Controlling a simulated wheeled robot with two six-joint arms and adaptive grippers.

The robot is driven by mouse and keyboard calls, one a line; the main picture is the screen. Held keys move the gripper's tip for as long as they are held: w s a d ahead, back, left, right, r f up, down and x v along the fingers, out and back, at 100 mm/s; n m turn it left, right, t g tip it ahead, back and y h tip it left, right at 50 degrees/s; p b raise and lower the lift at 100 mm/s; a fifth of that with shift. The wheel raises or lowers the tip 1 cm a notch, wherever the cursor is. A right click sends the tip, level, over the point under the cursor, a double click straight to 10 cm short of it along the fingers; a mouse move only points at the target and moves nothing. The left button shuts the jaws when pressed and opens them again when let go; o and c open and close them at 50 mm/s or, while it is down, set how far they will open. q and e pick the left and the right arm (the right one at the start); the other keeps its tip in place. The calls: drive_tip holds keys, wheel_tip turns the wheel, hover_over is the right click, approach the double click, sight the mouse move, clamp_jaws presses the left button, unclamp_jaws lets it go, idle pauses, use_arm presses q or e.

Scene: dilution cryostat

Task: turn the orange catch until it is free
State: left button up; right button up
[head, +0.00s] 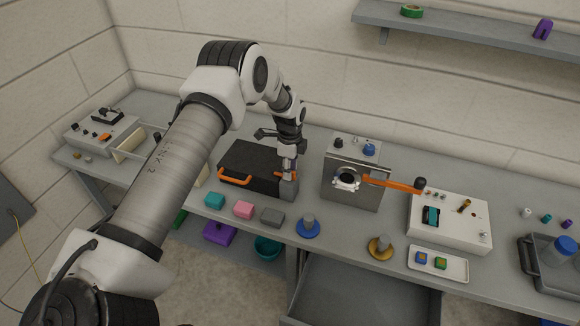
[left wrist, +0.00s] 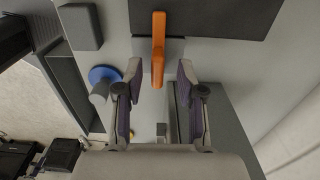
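The orange catch (left wrist: 158,48) sits at the edge of the dark case (left wrist: 205,18) in the left wrist view. In the head view the black case (head: 248,160) lies on the bench, and a bit of the catch shows beside my left gripper (head: 288,176). In the left wrist view my left gripper (left wrist: 160,76) is open, with a finger on each side of the near end of the catch and gaps between. I cannot tell how deep the catch reaches between the fingers. In the head view the gripper hides part of the catch. My right gripper is not in view.
An orange handle (head: 234,180) is on the case's left front. A grey block (head: 272,217) and a blue disc with a grey peg (head: 308,227) stand in front. A metal box (head: 352,192) with an orange lever (head: 395,184) stands to the right. An open drawer (head: 360,293) juts out below.

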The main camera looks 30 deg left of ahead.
use_arm(q)
drive_tip(key=shift+s+r, duration=0.2)
drive_tip(key=shift+s, duration=0.05)
clamp_jaws()
drive_tip(key=shift+f, duration=0.1)
drive_tip(key=shift+f+n, duration=0.1)
drive_tip(key=shift+n, duration=0.2)
drive_tip(key=shift+d+f+n+b, duration=0.1)
drive_tip(key=shift+n+b, duration=0.4)
drive_tip(key=shift+b, duration=0.05)
drive_tip(key=n+b, duration=0.1)
drive_tip(key=n, duration=0.3)
drive_tip(key=shift+s, duration=0.1)
drive_tip(key=n+b, duration=0.1)
drive_tip(key=n, duration=0.4)
drive_tip(key=shift+n, duration=0.3)
drive_tip(key=n, duration=0.6)
drive_tip(key=shift+n, duration=0.3)
